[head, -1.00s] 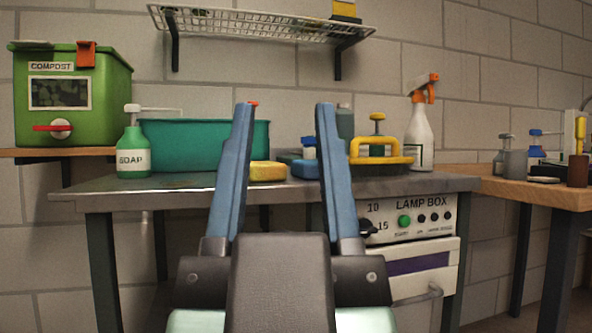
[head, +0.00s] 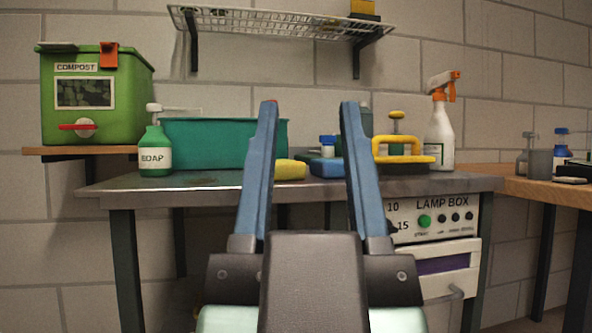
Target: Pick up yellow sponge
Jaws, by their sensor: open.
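A yellow sponge (head: 290,170) lies on the metal table (head: 212,182), in front of the right end of a teal bin. Part of its left end is hidden behind my gripper's left finger. My gripper (head: 310,108) is open and empty, its two blue fingers pointing away from me toward the table. In the picture the sponge shows between the fingers, nearer the left one. I cannot tell how far the fingertips are from it.
A blue block (head: 326,167) lies just right of the sponge. The teal bin (head: 215,143) and soap bottle (head: 155,148) stand left. A yellow-handled tool (head: 410,150) and spray bottle (head: 440,125) stand right. A wire shelf (head: 280,22) hangs above.

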